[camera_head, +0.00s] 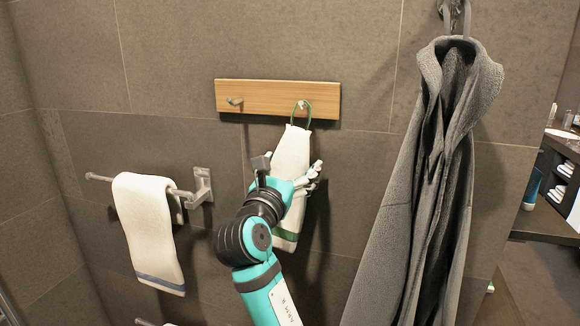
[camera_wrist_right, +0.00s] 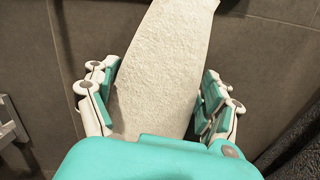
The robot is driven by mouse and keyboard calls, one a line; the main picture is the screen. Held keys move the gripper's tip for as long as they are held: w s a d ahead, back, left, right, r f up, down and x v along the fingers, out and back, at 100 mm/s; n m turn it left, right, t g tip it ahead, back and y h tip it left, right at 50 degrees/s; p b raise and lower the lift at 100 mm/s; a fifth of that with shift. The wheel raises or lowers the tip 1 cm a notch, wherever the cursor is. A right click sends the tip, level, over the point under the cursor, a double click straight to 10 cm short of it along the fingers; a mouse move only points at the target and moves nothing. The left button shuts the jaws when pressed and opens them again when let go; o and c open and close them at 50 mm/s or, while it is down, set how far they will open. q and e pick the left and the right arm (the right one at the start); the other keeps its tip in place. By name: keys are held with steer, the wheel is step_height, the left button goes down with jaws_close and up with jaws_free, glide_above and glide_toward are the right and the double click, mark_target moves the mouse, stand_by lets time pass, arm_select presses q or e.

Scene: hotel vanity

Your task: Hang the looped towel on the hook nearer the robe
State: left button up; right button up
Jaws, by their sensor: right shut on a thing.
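The looped towel (camera_head: 290,152) is white with a green band near its bottom, and it hangs upright below the wooden hook board. Its green loop (camera_head: 308,113) is at the right hook (camera_head: 302,104), the one nearer the grey robe (camera_head: 431,170). The loop appears to be around this hook, though the exact contact is too small to tell. My right gripper (camera_head: 296,180) is shut on the towel at its middle. In the right wrist view the towel (camera_wrist_right: 165,65) runs up between the two fingers (camera_wrist_right: 158,100). My left gripper is not in view.
The wooden board (camera_head: 265,97) has a bare left hook (camera_head: 235,101). A white towel with a blue stripe (camera_head: 146,225) hangs on a metal bar (camera_head: 100,178) at the left. The robe hangs close on the right. A counter and shelves stand at the far right.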

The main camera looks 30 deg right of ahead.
steer(key=o, duration=1.4)
steer(key=shift+c, duration=0.2)
steer(key=v, duration=0.8)
